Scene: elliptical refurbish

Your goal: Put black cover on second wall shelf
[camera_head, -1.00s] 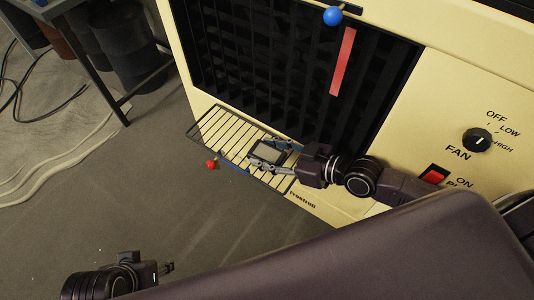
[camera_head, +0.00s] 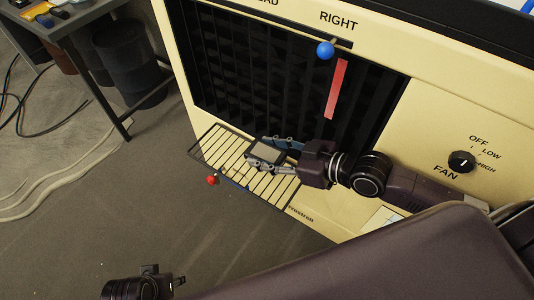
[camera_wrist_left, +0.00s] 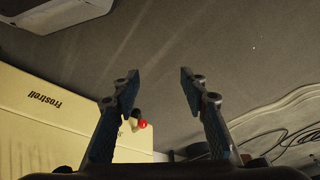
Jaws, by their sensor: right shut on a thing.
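My right gripper (camera_head: 272,152) is shut on a small dark-edged piece with a grey face (camera_head: 264,152), in front of the slatted lower panel of a cream machine. This piece may be the black cover; I cannot tell for sure. Whether it touches the slats is unclear. My left gripper is at the bottom left of the head view, partly cut off. In the left wrist view the left gripper (camera_wrist_left: 159,88) is open and empty, its fingers apart over the floor. No wall shelf is in view.
The cream machine (camera_head: 435,110) has a dark grille, a blue knob (camera_head: 325,50), a red knob (camera_head: 211,180) and a fan dial (camera_head: 461,161). A table (camera_head: 75,20) and a dark barrel (camera_head: 130,60) stand at upper left. Cables lie on the otherwise clear floor.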

